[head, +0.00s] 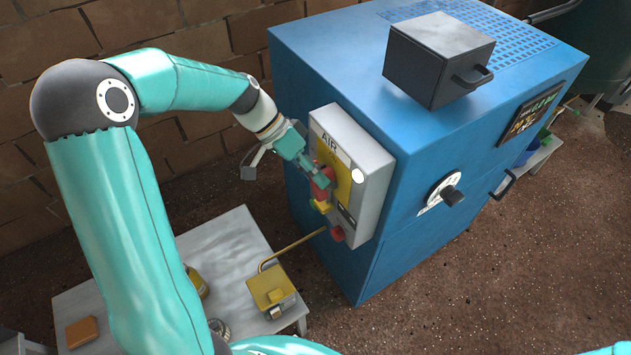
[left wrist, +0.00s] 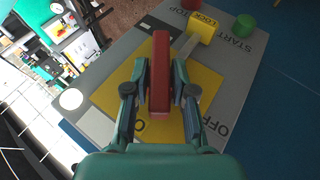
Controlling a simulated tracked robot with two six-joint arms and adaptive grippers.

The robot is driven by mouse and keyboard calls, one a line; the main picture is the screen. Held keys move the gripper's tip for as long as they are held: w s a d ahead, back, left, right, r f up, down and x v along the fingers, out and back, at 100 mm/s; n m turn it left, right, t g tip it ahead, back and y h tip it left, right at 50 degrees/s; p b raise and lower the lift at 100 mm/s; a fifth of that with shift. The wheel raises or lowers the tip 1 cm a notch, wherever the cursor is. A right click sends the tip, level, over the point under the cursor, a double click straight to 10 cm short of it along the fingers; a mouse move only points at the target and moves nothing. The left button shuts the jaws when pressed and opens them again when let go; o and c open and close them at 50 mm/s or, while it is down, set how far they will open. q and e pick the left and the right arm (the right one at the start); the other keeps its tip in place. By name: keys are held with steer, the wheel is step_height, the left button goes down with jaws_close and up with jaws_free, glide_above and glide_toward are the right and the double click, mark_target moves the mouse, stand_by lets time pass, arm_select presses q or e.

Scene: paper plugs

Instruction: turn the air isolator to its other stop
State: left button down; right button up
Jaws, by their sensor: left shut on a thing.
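The air isolator is a red bar handle (left wrist: 160,70) on a yellow plate (left wrist: 102,92), on the grey box (head: 374,178) marked AIR on the blue cabinet's left side. My left gripper (left wrist: 160,88) is shut on the red handle, one finger on each side. In the head view the left gripper (head: 318,178) reaches in from the upper left and covers much of the handle. In the left wrist view OFF is printed by the plate's lower right edge, and the handle runs up and down the picture. My right gripper is not in view.
A yellow LOCK piece (left wrist: 204,28) on a grey bar is close beyond the handle. A green START button (left wrist: 244,25) and a red button (head: 337,234) are nearby. A grey table (head: 225,243) with a yellow box (head: 268,288) stands below left. A dial (head: 437,192) is on the cabinet front.

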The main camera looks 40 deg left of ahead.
arm_select(q)
steer(key=h, duration=0.1)
steer(key=n+g+h+b, duration=0.1)
steer(key=h, duration=0.3)
steer(key=shift+w+a+f+b, duration=0.15)
steer(key=shift+a+f+b, duration=0.2)
steer(key=shift+f, duration=0.05)
steer(key=n+h+b, duration=0.1)
steer(key=h, duration=0.1)
steer(key=n+g+h+b, duration=0.1)
steer(key=h, duration=0.2)
steer(key=shift+f, duration=0.2)
steer(key=c, duration=1.1)
jaws_free()
steer(key=a, duration=0.7)
steer(key=shift+a+f, duration=0.15)
steer(key=shift+a, duration=0.1)
